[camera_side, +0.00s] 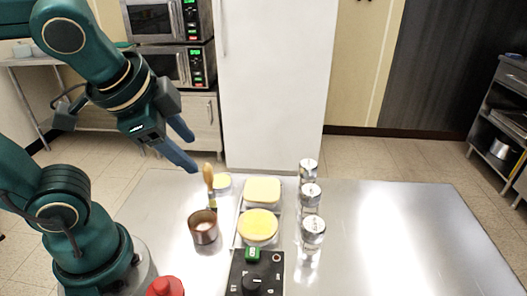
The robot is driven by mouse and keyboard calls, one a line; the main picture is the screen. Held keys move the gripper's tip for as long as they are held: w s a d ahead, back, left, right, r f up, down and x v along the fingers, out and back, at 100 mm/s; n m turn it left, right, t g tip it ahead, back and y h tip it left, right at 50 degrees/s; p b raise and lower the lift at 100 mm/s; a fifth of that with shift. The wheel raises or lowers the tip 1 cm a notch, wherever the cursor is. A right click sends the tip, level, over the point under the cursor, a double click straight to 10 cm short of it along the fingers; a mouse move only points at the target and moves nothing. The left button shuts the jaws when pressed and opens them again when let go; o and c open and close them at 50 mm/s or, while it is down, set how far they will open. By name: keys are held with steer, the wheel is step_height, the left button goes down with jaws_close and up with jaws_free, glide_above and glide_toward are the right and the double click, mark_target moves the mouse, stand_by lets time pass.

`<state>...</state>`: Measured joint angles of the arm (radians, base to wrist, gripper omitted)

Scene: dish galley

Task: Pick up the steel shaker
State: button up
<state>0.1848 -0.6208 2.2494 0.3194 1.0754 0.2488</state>
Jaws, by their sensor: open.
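Three shiny steel shakers stand upright in a row on the right half of the steel table: a back one (308,170), a middle one (311,196) and a front one (313,234). The picture does not show which of them the task means. My gripper (189,153) is open and empty. It is raised at the left, left of the shakers and apart from them, with its fingers pointing down and to the right.
A copper-coloured cup (204,232) with a wooden-handled tool (209,180) stands below my gripper. Pale yellow-topped containers (258,224) (263,190) stand between it and the shakers. A black control box (255,279) is in front. The table (420,235) is clear at right.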

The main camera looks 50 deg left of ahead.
steer(key=w+d+r+m+t+h, duration=0.1)
steer(key=w+d+m+t, duration=0.35)
steer(key=m, duration=1.05)
steer(key=w+d+r+m+t+h, duration=0.1)
steer(key=w+d+m+t, duration=0.35)
steer(key=m, duration=0.95)
steer(key=m+g, duration=0.1)
glide_toward(303, 205)
steer(key=w, duration=0.2)
steer(key=shift+w+a+r, duration=0.1)
steer(key=shift+w+a, duration=0.05)
steer(key=shift+w, duration=0.25)
steer(key=shift+f, duration=0.65)
steer(key=shift+x, duration=3.75)
steer(key=shift+f, duration=0.1)
jaws_close()
